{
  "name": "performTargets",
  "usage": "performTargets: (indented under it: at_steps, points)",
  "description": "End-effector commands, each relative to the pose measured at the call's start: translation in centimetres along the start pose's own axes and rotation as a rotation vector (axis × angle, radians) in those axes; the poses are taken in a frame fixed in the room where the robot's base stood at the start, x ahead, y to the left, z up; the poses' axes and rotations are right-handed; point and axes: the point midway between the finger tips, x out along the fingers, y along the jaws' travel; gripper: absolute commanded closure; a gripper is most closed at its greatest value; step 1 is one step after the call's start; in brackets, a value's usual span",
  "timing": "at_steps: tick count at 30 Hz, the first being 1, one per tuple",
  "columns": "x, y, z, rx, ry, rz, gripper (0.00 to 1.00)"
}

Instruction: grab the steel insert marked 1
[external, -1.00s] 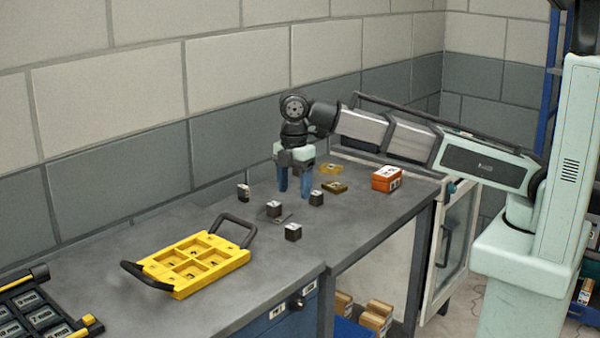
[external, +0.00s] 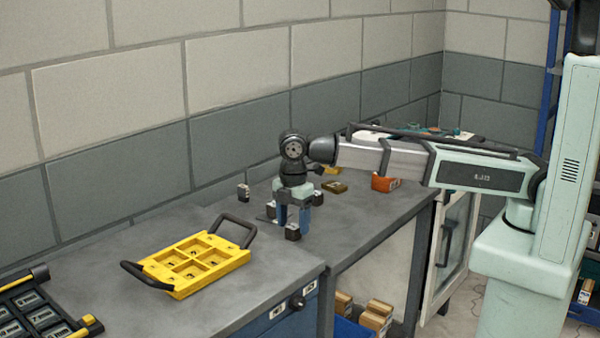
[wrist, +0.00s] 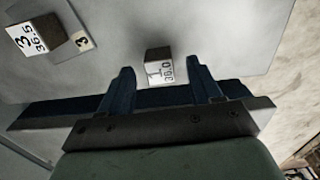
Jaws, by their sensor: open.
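The steel insert marked 1 (wrist: 158,68) is a small dark block with a white top label reading 1 and 36.0. In the wrist view it lies between the tips of my open gripper (wrist: 160,77), with space at both sides. In the external view my gripper (external: 293,222) points down, low over the bench, and a dark block, apparently this insert (external: 292,233), shows at its fingertips. I cannot tell whether the fingers touch it.
Other dark inserts (external: 243,192) (external: 317,198) stand nearby. A yellow compartment tray (external: 193,263) with black handles is left; an orange box (external: 383,183) is right.

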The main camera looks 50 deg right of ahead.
Motion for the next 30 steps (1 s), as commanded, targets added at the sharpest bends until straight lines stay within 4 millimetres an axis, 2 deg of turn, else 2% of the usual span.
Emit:
performTargets:
  at_steps: [3, 6, 13, 30]
  points:
    - [1.5, -0.1, 0.0, 0.000, -0.001, -0.001, 0.36]
    - [2.1, 0.0, 0.0, 0.000, 0.000, 0.000, 0.36]
    - [2.2, 0.0, 0.0, 0.000, 0.000, 0.000, 0.36]
    - [2.2, 0.0, 0.0, 0.000, 0.000, 0.000, 0.91]
